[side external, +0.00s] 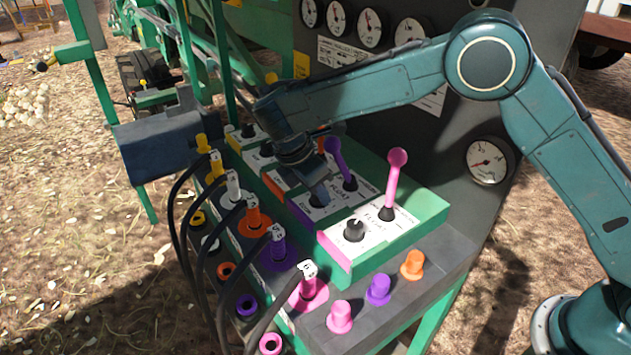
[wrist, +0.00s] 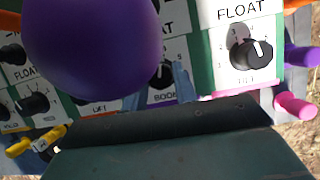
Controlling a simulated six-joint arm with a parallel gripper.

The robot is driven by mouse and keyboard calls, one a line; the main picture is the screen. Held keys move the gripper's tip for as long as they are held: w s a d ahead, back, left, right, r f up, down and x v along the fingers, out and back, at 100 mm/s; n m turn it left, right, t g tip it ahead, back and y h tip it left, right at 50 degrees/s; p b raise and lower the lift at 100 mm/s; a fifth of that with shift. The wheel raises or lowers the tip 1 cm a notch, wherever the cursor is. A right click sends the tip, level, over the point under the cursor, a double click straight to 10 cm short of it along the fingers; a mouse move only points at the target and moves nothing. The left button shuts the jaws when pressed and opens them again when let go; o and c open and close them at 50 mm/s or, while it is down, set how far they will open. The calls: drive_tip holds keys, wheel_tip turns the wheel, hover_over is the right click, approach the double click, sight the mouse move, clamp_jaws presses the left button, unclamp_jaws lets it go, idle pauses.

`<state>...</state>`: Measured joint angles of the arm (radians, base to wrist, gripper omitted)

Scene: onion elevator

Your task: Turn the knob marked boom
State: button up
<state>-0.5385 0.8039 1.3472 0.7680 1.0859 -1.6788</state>
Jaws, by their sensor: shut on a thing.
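The boom knob (wrist: 163,75) is a small black dial on a white plate lettered BOOM in the wrist view, with numbers beside it. My gripper (side external: 319,193) reaches down onto the purple-edged panel in the side view and is shut on this knob. In the wrist view a blue-grey fingertip of my gripper (wrist: 160,86) stands at the knob's right side. The large purple lever ball (wrist: 92,45) hides much of the left side there.
The purple lever (side external: 338,160) stands close behind my gripper. A pink lever (side external: 394,182) and the black tilt knob (side external: 354,230) are on the panel to the right. Black cables (side external: 205,240) with coloured plugs run along the front left. Gauges (side external: 370,28) line the back panel.

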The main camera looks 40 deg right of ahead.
drive_tip(key=shift+r+m, duration=0.1)
drive_tip(key=shift+m, duration=0.3)
drive_tip(key=o, duration=1)
drive_tip(key=shift+n, duration=0.3)
